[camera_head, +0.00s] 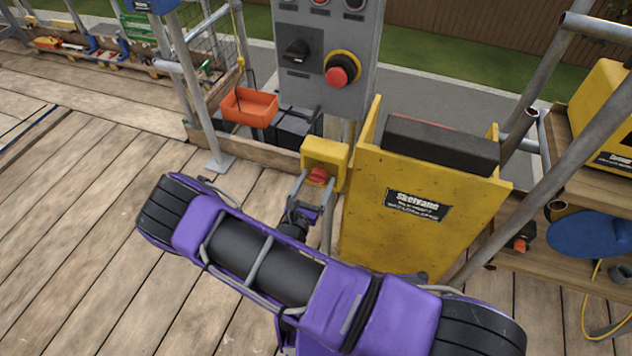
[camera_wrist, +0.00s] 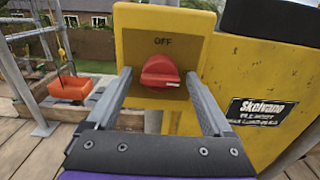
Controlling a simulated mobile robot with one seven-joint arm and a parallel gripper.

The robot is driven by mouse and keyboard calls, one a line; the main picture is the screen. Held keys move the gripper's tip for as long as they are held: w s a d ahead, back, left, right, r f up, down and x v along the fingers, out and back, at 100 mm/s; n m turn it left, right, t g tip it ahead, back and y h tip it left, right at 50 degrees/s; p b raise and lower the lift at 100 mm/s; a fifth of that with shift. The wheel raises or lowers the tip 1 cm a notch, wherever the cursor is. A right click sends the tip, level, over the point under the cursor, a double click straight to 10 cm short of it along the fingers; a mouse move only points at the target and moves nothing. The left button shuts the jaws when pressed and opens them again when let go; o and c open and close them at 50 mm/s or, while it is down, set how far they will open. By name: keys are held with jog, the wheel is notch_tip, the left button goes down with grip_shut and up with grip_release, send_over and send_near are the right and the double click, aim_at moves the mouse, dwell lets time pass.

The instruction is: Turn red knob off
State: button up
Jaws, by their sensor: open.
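The red knob (camera_wrist: 161,72) sits on the front of a yellow box (camera_wrist: 136,48), under the word OFF, in the wrist view. Its pale pointer mark lies toward the right, roughly level. In the head view the knob (camera_head: 318,176) shows small on the yellow box (camera_head: 338,154), beside a large yellow cabinet. My gripper (camera_wrist: 158,88) is open, with one finger to the left of the knob and one to the right. No finger clearly touches the knob. In the head view my gripper (camera_head: 317,186) reaches up to the box front.
The yellow cabinet (camera_head: 395,235) with a black top stands right of the box. A grey control panel (camera_head: 325,60) with a red emergency button (camera_head: 338,76) rises behind. An orange tray (camera_head: 249,107) hangs at left. Scaffold poles and a shelf stand at right. The wooden deck at left is clear.

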jog(key=c, duration=1.3)
jog(key=shift+c, duration=0.2)
jog(key=shift+n, duration=0.3)
grip_shut()
jog(key=n, duration=0.9)
jog(key=shift+s, duration=0.1)
jog(key=n, duration=0.4)
jog(key=shift+d+p, duration=0.1)
jog(key=shift+p, duration=0.2)
jog(key=shift+n, duration=2.1)
grip_release()
grip_shut()
